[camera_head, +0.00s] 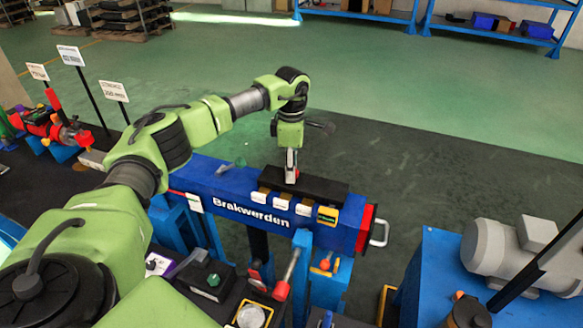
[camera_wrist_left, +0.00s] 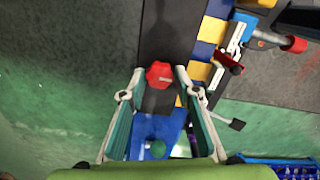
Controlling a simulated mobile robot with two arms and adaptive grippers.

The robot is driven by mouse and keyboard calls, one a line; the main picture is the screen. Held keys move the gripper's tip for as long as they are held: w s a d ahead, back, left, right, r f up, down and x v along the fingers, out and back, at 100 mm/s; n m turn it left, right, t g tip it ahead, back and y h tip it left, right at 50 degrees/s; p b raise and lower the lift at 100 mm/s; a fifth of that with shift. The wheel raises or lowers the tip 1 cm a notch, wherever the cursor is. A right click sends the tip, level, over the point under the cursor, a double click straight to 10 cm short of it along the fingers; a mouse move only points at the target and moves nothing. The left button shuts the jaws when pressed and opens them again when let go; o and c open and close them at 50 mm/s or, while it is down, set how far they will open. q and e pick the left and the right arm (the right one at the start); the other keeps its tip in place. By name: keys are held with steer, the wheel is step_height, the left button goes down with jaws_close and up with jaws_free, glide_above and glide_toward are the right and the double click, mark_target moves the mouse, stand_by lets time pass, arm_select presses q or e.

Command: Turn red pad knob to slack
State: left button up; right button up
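A red knob (camera_wrist_left: 159,75) sits on the black block of the blue beam in the left wrist view, between my left fingertips. My left gripper (camera_head: 291,168) points down at the black block (camera_head: 318,188) on top of the blue beam (camera_head: 232,187) marked "Brakwerden". It also shows in the left wrist view (camera_wrist_left: 160,72), with its two fingers apart, one on each side of the knob. A small gap shows on both sides, so the fingers do not look closed on it. In the head view the gripper mostly hides the knob. My right gripper is not in view.
A red end plate with a metal handle (camera_head: 380,232) closes the beam's right end. A grey motor (camera_head: 504,247) stands on a blue base at the right. A small green-topped lever (camera_head: 238,163) stands on the beam left of my gripper.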

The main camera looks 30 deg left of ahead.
arm_select(q)
steer(key=c, duration=0.5)
